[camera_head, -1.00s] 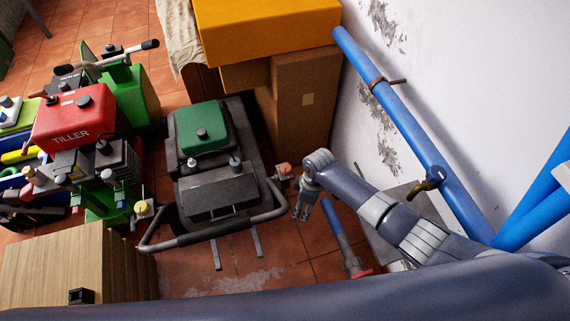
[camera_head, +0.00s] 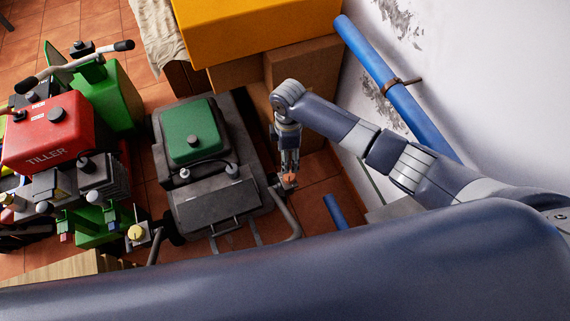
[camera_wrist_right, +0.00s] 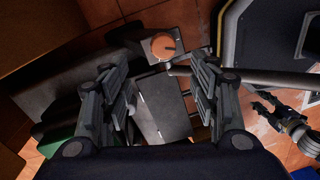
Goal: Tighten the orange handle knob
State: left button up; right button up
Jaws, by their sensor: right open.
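The orange handle knob (camera_head: 290,178) sits at the right end of the machine's handlebar, on a small bracket. In the right wrist view the round knob (camera_wrist_right: 163,46) has a dark line across its top and lies between and just beyond the fingertips. My right gripper (camera_head: 289,172) points down over the knob; in its wrist view the gripper (camera_wrist_right: 163,62) is open with a finger to each side. I cannot tell whether a finger touches the knob. What looks like my left gripper (camera_wrist_right: 264,112) shows at the right of the wrist view, its jaws unclear.
The green-topped machine (camera_head: 193,130) stands left of the knob, its grey handlebar (camera_head: 291,217) close by. A red tiller (camera_head: 50,130) stands farther left. Cardboard boxes (camera_head: 300,75) stand behind. A blue pipe (camera_head: 400,95) runs along the white wall at the right.

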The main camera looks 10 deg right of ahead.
send_over(289, 175)
notch_tip(289, 175, down, 5)
jog(key=shift+r+b, duration=0.2)
jog(key=shift+b, duration=0.15)
notch_tip(289, 175, down, 4)
jog(key=shift+f+b, duration=0.1)
jog(key=shift+b, duration=0.3)
jog(key=shift+f, duration=0.55)
jog(key=c, duration=1.1)
pick_arm(q)
jog(key=shift+s+d+f, duration=0.2)
jog(key=shift+s+f, duration=0.4)
jog(key=shift+f, duration=0.25)
pick_arm(e)
jog(key=shift+o, duration=0.2)
